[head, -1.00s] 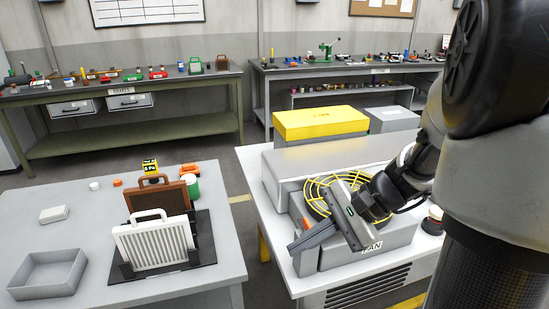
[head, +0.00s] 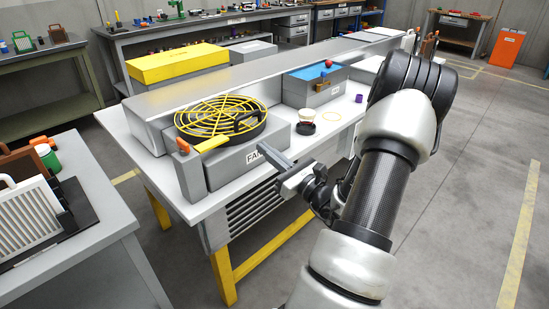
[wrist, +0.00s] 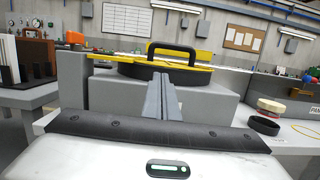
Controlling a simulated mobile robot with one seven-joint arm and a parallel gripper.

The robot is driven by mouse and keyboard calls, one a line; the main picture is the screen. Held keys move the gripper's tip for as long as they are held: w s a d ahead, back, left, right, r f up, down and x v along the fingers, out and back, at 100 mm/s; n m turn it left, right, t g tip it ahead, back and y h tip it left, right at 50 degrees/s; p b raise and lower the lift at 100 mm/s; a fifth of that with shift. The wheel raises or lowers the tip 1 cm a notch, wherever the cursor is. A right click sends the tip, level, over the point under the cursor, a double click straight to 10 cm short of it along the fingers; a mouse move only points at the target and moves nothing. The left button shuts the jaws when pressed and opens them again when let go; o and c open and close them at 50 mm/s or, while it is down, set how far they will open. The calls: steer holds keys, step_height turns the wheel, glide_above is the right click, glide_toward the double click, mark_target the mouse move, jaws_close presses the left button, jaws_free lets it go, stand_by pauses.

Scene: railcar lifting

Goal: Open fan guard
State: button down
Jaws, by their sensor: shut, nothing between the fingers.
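The fan guard (head: 215,112) is a round yellow wire grille lying flat over the black fan ring on the grey fan box (head: 250,165). A black handle (head: 249,121) stands at its right side; it also shows in the wrist view (wrist: 185,50). A yellow tab (head: 212,143) sticks out at the guard's front left, near a small orange-topped post (head: 182,147). My gripper (head: 264,149) is shut and empty, in front of the box by its label, apart from the guard. In the wrist view its fingers (wrist: 159,76) point toward the box, below the handle.
A long grey housing (head: 270,70) runs behind the fan box. A blue-topped box (head: 315,85), a cup on a black ring (head: 306,122) and a yellow ring (head: 331,115) are to the right on the bench. Filters (head: 30,215) stand on the left table. Floor at right is clear.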

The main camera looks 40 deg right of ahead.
steer(key=w+r+p, duration=0.1)
steer(key=w+r, duration=0.3)
steer(key=w, duration=0.2)
steer(key=shift+a+r+p, duration=0.25)
steer(key=shift+a+p, duration=0.05)
steer(key=shift+w+r, duration=0.1)
steer(key=shift+w, duration=0.05)
